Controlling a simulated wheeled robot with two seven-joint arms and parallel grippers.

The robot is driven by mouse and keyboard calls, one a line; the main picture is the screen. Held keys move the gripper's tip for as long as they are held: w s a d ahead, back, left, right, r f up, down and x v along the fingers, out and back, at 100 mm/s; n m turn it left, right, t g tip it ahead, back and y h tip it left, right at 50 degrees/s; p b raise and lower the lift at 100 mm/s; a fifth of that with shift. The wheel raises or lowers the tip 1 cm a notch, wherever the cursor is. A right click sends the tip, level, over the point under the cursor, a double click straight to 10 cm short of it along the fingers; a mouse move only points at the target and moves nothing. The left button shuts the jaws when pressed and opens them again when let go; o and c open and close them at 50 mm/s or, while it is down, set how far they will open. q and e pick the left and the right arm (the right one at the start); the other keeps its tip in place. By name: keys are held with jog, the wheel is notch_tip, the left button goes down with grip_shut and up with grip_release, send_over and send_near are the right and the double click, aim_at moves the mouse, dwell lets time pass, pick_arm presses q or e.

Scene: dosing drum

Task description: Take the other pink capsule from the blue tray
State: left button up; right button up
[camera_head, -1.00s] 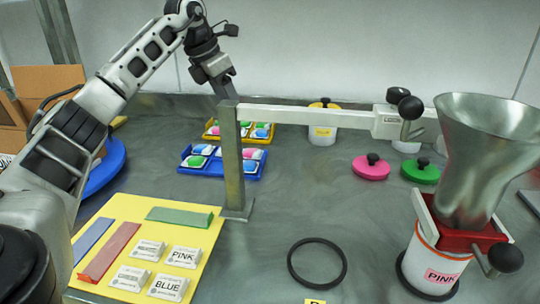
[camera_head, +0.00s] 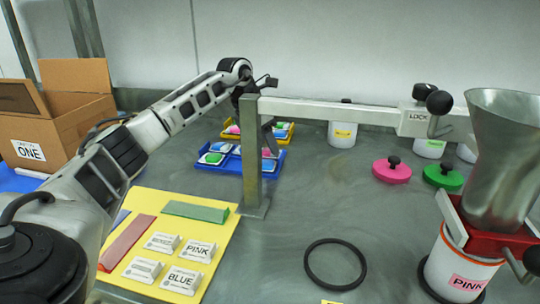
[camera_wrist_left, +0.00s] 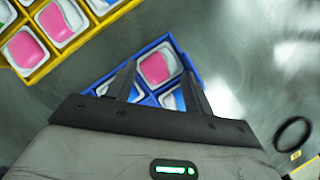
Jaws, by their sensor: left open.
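The blue tray (camera_head: 225,171) stands at the back left of the bench, partly behind the metal post. It holds green, pink and blue capsules in white cups. The pink capsule (camera_head: 267,153) shows just right of the post. In the left wrist view the pink capsule (camera_wrist_left: 155,68) sits in a corner cell of the blue tray (camera_wrist_left: 191,62). My left gripper (camera_head: 268,139) is above the tray, partly hidden by the post. In the wrist view its open fingers (camera_wrist_left: 158,73) lie on either side of the pink capsule, with nothing held. My right gripper is not in view.
A yellow tray (camera_wrist_left: 45,70) with more capsules stands behind the blue one. The metal post (camera_head: 250,155) and its horizontal beam (camera_head: 330,112) are close to my left gripper. A steel funnel (camera_head: 497,165) stands at right. A black ring (camera_head: 335,285) lies on open bench.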

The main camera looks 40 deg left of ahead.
aim_at(270, 153)
pick_arm(q)
jog(key=shift+x, duration=1.15)
jog(key=shift+f, duration=0.1)
jog(key=shift+d, duration=0.1)
jog(key=c, duration=0.6)
jog(key=shift+s+f, duration=0.1)
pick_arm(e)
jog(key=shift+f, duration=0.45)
